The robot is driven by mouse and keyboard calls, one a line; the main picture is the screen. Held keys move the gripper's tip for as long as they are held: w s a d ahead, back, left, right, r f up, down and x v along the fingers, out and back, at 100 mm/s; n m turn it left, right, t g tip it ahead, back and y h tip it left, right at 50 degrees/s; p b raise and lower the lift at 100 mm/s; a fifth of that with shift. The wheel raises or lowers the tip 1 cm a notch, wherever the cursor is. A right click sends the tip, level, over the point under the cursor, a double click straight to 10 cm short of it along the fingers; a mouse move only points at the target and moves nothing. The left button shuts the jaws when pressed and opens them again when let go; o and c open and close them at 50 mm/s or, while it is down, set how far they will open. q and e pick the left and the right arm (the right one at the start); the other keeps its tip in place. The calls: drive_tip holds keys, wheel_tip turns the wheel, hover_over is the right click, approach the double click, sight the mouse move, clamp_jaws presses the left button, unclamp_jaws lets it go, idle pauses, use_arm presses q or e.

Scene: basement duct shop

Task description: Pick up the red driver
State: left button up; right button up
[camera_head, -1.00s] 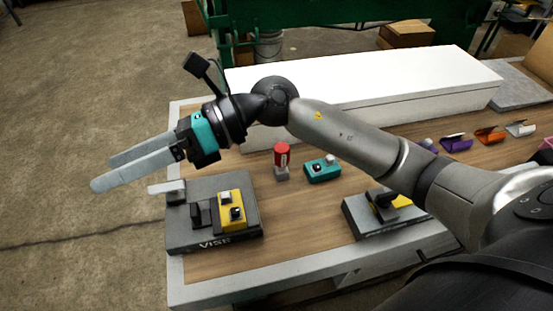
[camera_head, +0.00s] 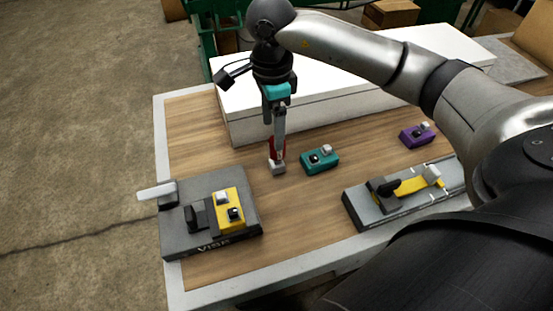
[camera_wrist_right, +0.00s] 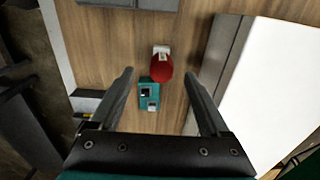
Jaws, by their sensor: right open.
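The red driver (camera_head: 271,151) stands upright with its grey base (camera_head: 278,168) on the wooden bench, left of a teal box. In the head view my right gripper (camera_head: 275,132) points down over it and hides part of its red body. In the right wrist view the red driver (camera_wrist_right: 163,68) shows in the gap between the two fingers, and the gripper (camera_wrist_right: 159,73) is open and empty. I cannot tell how far the fingertips are above the driver. My left gripper is not in view.
The teal box (camera_head: 320,160) stands close to the driver's right. A grey vise block (camera_head: 180,238) with a yellow part lies front left. A second grey fixture (camera_head: 372,213) lies front right. A purple box (camera_head: 417,136) stands farther right. A long white box (camera_head: 345,80) lies behind.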

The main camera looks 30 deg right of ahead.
sight(277, 157)
wheel_tip(277, 157, down, 5)
drive_tip(key=shift+f+b, duration=0.2)
drive_tip(key=shift+b, duration=0.1)
drive_tip(key=shift+d+f+b, duration=0.15)
drive_tip(key=shift+f, duration=0.75)
drive_tip(key=shift+d+f+b, duration=0.1)
drive_tip(key=shift+d+f, duration=0.1)
drive_tip(key=shift+f, duration=0.75)
drive_tip(key=shift+d+f+b, duration=0.15)
drive_tip(key=shift+f, duration=0.75)
clamp_jaws()
drive_tip(key=shift+r, duration=0.1)
